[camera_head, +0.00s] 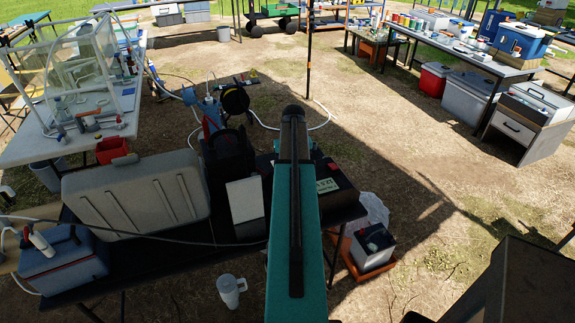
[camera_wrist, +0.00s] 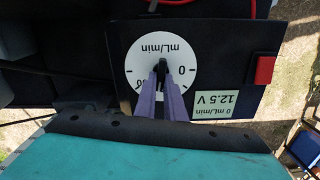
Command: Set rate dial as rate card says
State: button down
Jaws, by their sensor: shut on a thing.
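In the wrist view a white dial face (camera_wrist: 146,52) marked "mL/min" appears upside down on a dark control box (camera_wrist: 215,70). A "0" shows on its right side; the other numbers are partly hidden by my fingers. My gripper (camera_wrist: 162,72) is shut on the dark knob at the dial's middle. A pale display (camera_wrist: 208,104) on the box reads "0 mL/min" and "12.5 V", upside down. In the head view the box (camera_head: 338,190) is partly behind my teal arm, which hides the dial. A white card (camera_head: 245,200) stands left of it; no writing is legible on it.
A red switch (camera_wrist: 265,70) sits on the box near the dial. A grey case (camera_head: 135,195) and a blue cooler (camera_head: 60,260) stand to the left. A cable runs across the table front.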

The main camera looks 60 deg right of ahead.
jog(key=shift+s+a+f+m, duration=0.1)
jog(key=shift+m, duration=0.3)
jog(key=c, duration=1.8)
grip_release()
jog(key=shift+o, duration=0.2)
jog(key=shift+r, duration=0.2)
jog(key=shift+r, duration=0.65)
notch_tip(320, 180, up, 12)
jog(key=b, duration=0.3)
jog(key=shift+r+n, duration=0.1)
jog(key=shift+n, duration=0.2)
